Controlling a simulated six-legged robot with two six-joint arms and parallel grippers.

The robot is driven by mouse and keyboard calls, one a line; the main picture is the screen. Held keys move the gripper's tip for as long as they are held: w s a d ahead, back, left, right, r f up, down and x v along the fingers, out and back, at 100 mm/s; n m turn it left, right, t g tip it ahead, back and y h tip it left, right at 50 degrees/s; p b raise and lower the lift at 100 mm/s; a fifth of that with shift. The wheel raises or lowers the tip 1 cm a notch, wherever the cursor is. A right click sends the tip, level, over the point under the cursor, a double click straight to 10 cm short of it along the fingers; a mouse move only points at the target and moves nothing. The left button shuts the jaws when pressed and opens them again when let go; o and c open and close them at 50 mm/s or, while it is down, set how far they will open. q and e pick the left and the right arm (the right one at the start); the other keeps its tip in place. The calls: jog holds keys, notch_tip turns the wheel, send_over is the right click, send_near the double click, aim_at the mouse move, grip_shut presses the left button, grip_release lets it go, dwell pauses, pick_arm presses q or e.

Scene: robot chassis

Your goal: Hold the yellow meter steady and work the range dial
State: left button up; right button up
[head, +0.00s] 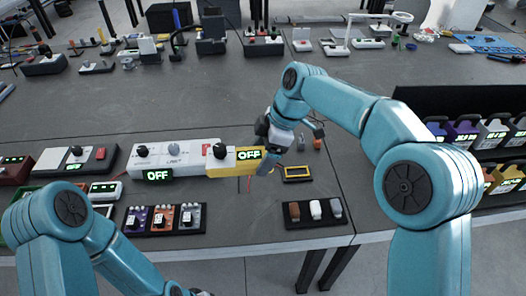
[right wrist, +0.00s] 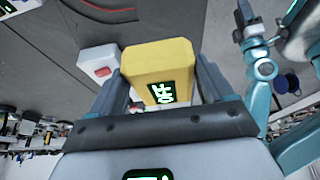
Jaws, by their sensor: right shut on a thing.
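The yellow meter (head: 228,168) sits on the dark table, right of a white box. It has a black round dial (head: 220,151) on top and a dark label reading OFF in green (head: 249,155) at its right end. My right gripper (head: 264,160) is at that right end. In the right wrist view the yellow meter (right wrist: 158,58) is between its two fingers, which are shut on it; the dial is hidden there. My left arm comes in at lower left in the head view, its gripper cut off by the bottom edge. The right wrist view shows a dark arm end (right wrist: 244,14), fingers unclear.
The white box (head: 172,158) with a dial stands against the meter's left side. A black tray (head: 163,219) and a second tray (head: 316,212) with small parts lie in front. A dark rack (head: 462,100) stands at right. The table behind the meter is mostly clear.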

jog(key=b, duration=1.3)
send_near(258, 207)
jog(key=shift+a+x, duration=0.25)
jog(key=shift+x, duration=2.2)
jog(key=shift+w+f+b, duration=0.1)
jog(key=shift+f+b, duration=0.15)
jog(key=shift+b, duration=0.05)
jog(key=shift+f, duration=0.25)
